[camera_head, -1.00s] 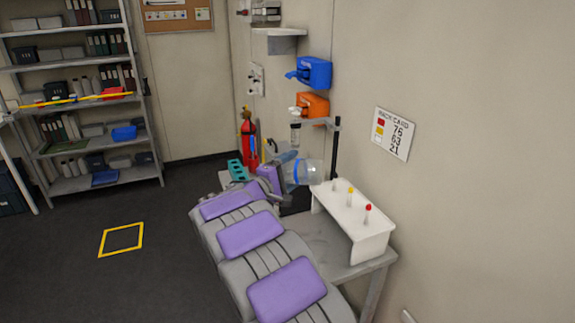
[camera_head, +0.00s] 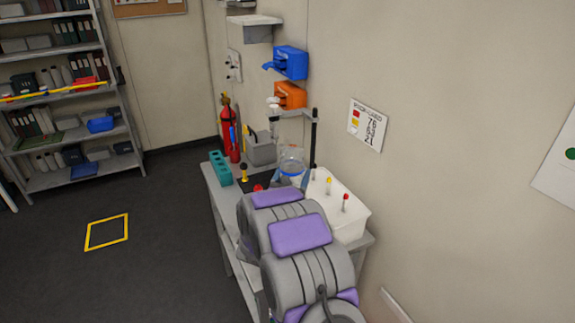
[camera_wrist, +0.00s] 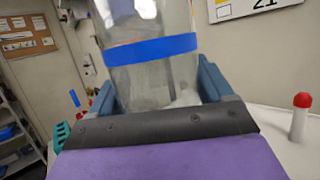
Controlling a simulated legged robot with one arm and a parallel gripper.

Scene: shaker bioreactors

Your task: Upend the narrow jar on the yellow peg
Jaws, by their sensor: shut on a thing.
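A clear jar with a blue band (camera_wrist: 152,52) fills the middle of the wrist view. It also shows in the head view (camera_head: 291,160), beside the left end of the white peg rack. My gripper (camera_wrist: 160,86) has its blue fingers on both sides of the jar and is shut on it. I cannot tell which end of the jar is its mouth. The yellow-tipped peg (camera_head: 329,183) stands upright and empty in the middle of the rack (camera_head: 353,228). The red-tipped peg (camera_head: 346,199) stands to its right. My arm hides most of the gripper in the head view.
A grey bench (camera_head: 221,203) carries the rack, a teal block (camera_head: 220,168), a grey box (camera_head: 261,147) and a stand with a black post (camera_head: 314,140). Blue (camera_head: 291,62) and orange (camera_head: 290,95) holders hang on the wall. A card (camera_head: 368,125) hangs above the rack.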

